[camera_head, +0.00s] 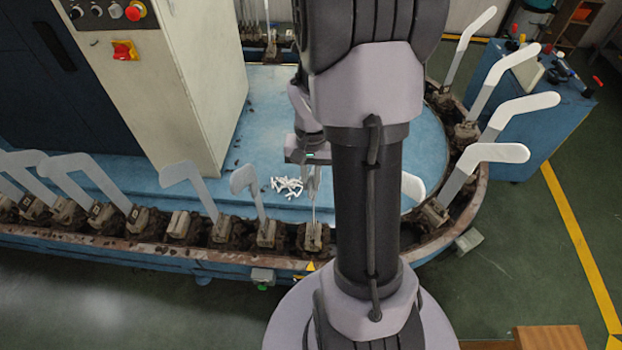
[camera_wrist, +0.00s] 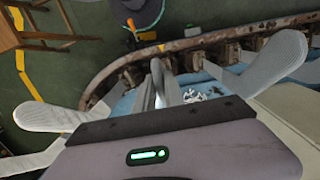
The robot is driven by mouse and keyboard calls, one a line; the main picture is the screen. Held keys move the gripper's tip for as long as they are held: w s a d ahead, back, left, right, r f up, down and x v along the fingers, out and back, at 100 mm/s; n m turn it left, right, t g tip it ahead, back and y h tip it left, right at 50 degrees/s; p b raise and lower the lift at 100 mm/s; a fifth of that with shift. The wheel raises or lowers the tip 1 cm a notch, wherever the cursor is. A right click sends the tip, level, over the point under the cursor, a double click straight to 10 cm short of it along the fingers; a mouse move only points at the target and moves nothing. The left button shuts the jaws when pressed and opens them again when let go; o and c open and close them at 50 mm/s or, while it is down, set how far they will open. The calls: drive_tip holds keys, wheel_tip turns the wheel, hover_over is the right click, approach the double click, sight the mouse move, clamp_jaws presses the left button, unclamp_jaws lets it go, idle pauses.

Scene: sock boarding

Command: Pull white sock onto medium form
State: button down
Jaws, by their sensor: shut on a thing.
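My gripper (camera_head: 312,168) is over the near rail, largely hidden behind my own arm in the head view. In the wrist view its fingers (camera_wrist: 165,85) are close together on something pale, which I take to be the white sock; its outline is hard to tell. Directly below, a narrow form, seen edge-on, stands upright in a dark holder (camera_head: 313,237). How far the sock covers this form cannot be made out. A shorter grey form (camera_head: 245,182) and a larger one (camera_head: 188,180) stand to the left.
Small white pieces (camera_head: 287,186) lie heaped on the blue deck (camera_head: 275,110). More forms stand along the curved rail, including a pale one (camera_head: 490,153) at the right. A blue cart (camera_head: 560,120) stands at the far right. A machine cabinet (camera_head: 205,60) rises behind.

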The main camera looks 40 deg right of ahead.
drive_tip(key=shift+f+b, duration=0.3)
drive_tip(key=shift+f, duration=0.1)
drive_tip(key=c, duration=1.3)
unclamp_jaws()
drive_tip(key=shift+r, duration=0.1)
drive_tip(key=shift+c, duration=0.2)
wheel_tip(320, 180, up, 17)
drive_tip(key=d+p, duration=0.1)
drive_tip(key=p, duration=0.3)
drive_tip(key=shift+w+r, duration=0.2)
drive_tip(key=shift+w, duration=0.25)
drive_tip(key=shift+f, duration=0.1)
